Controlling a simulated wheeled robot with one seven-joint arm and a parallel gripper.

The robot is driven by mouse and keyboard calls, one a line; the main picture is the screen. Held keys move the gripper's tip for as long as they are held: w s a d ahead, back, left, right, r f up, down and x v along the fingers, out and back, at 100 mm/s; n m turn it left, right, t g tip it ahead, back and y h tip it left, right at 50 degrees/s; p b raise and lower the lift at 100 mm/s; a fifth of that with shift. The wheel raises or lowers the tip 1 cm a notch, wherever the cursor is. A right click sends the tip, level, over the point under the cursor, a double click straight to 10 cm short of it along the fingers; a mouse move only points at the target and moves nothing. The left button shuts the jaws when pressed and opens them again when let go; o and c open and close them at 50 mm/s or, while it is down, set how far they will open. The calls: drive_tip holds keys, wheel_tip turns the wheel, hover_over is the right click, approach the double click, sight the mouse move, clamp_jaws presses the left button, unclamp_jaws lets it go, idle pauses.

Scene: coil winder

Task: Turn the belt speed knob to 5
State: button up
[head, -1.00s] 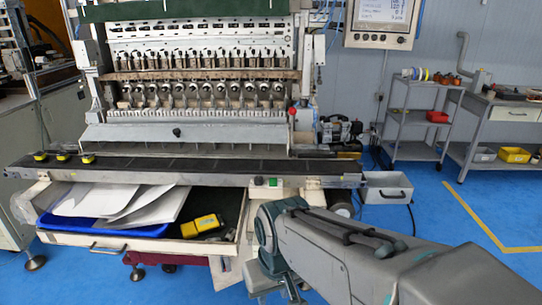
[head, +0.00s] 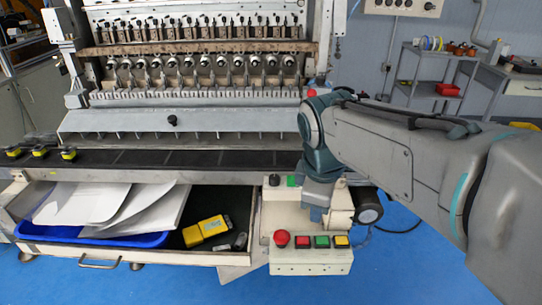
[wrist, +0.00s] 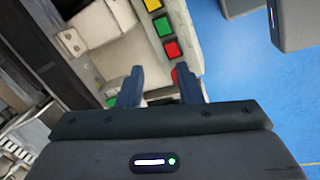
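A small dark knob (head: 274,180) sits on the front rail of the conveyor belt (head: 200,158), just left of a green button (head: 292,181). Its pointer and scale are too small to read. In the wrist view my gripper (wrist: 159,72) is open, with empty space between its fingers. A green patch (wrist: 112,102) shows by the left finger; I cannot make out the knob in that view. In the head view my arm comes in from the right, and its end hangs right of the knob, apart from it, above the button box.
The button box (head: 310,262) below the rail carries a red mushroom button (head: 281,239) and red, green and yellow push buttons. An open drawer (head: 130,252) with papers and a yellow device (head: 205,232) lies left. Blue floor is free at lower right.

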drive_tip(key=w+a+r+n, duration=0.4)
drive_tip(key=a+r+n, duration=0.1)
drive_tip(key=n, duration=0.4)
drive_tip(key=n+t+h, duration=0.1)
drive_tip(key=n+t, duration=0.1)
drive_tip(key=n, duration=0.7)
approach(274, 177)
drive_tip(key=shift+m, duration=0.3)
drive_tip(key=b+x, duration=0.2)
drive_tip(key=x, duration=0.6)
drive_tip(key=shift+f+b, duration=0.2)
drive_tip(key=shift+b, duration=0.15)
drive_tip(key=c, duration=0.7)
